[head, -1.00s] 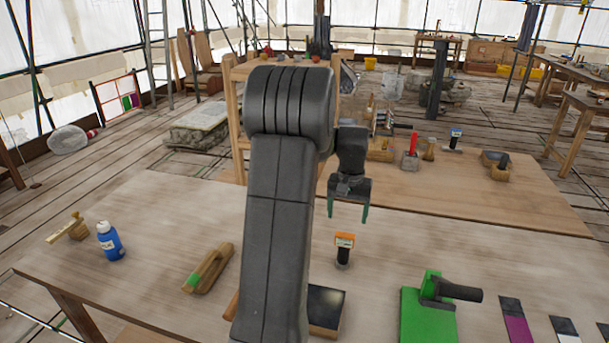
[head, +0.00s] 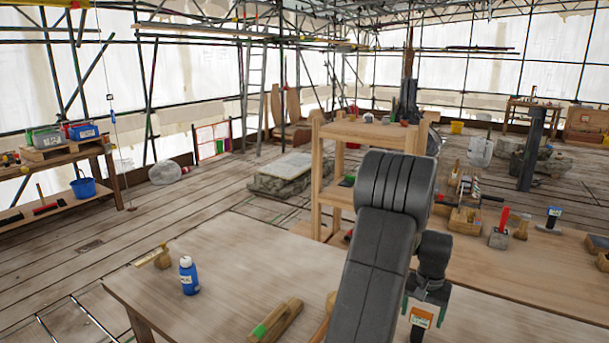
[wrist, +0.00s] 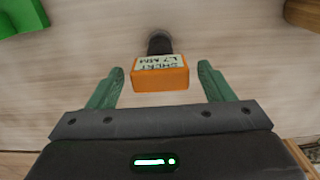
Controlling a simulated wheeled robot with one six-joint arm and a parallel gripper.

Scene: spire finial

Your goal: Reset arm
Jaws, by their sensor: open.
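My gripper (wrist: 160,88) is open, with its two green fingers apart. In the wrist view an orange-topped tool with a label and a dark handle (wrist: 160,74) stands on the table beyond and between the fingertips, and I see nothing held. In the head view my gripper (head: 424,300) hangs at the lower right above the table, in front of the same orange-labelled tool (head: 421,317). My arm hides part of the table in the head view.
On the near table (head: 200,262) are a blue bottle (head: 189,276), a wooden float with a green mark (head: 277,320) and a small wood-and-brass tool (head: 155,257). A wooden shelf (head: 325,160) stands behind. A green object (wrist: 22,14) shows in the wrist view.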

